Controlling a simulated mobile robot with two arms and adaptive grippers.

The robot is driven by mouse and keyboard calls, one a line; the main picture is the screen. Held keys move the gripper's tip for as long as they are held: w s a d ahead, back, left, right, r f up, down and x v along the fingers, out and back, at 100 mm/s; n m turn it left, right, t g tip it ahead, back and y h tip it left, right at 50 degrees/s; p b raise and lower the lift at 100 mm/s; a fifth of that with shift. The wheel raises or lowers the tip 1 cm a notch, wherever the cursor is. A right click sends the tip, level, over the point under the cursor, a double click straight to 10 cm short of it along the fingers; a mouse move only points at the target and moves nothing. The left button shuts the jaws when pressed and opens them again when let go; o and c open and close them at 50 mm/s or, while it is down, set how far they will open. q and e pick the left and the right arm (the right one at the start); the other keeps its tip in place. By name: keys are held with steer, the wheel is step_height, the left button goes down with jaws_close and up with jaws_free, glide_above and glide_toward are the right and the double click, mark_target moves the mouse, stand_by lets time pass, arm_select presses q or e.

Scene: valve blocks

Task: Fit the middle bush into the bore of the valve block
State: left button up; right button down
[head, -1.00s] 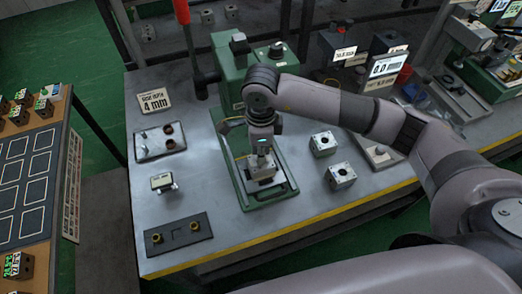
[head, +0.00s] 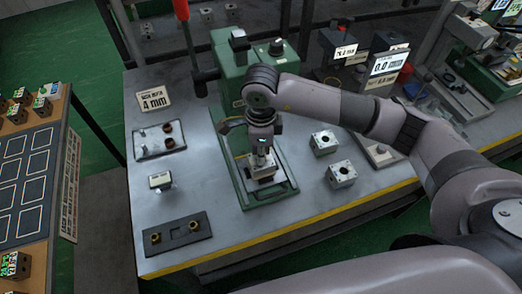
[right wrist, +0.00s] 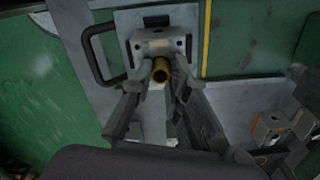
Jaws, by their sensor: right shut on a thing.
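My right gripper (head: 262,153) points down over the valve block (head: 266,176), which sits on the green base of the press in the head view. In the right wrist view the gripper (right wrist: 160,80) is shut on a brass bush (right wrist: 160,71), with the valve block (right wrist: 155,45) just beyond it. The bush overlaps the block's face there, and the bore is hidden. I cannot tell whether the bush is above the bore or partly inside it. A dark holder (head: 176,235) at the front left has a brass bush at each end and none in its middle. My left gripper is out of view.
A green press (head: 240,75) stands behind the gripper. Two more metal blocks (head: 323,143) (head: 341,174) stand to the right. A metal plate with dark rings (head: 158,141) and a small labelled object (head: 160,181) lie left. The front table strip is mostly clear.

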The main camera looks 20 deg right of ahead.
steer(key=c, duration=1.5)
jaws_free()
steer(key=shift+o, duration=0.2)
step_height(320, 180, up, 12)
steer(key=shift+s, duration=0.1)
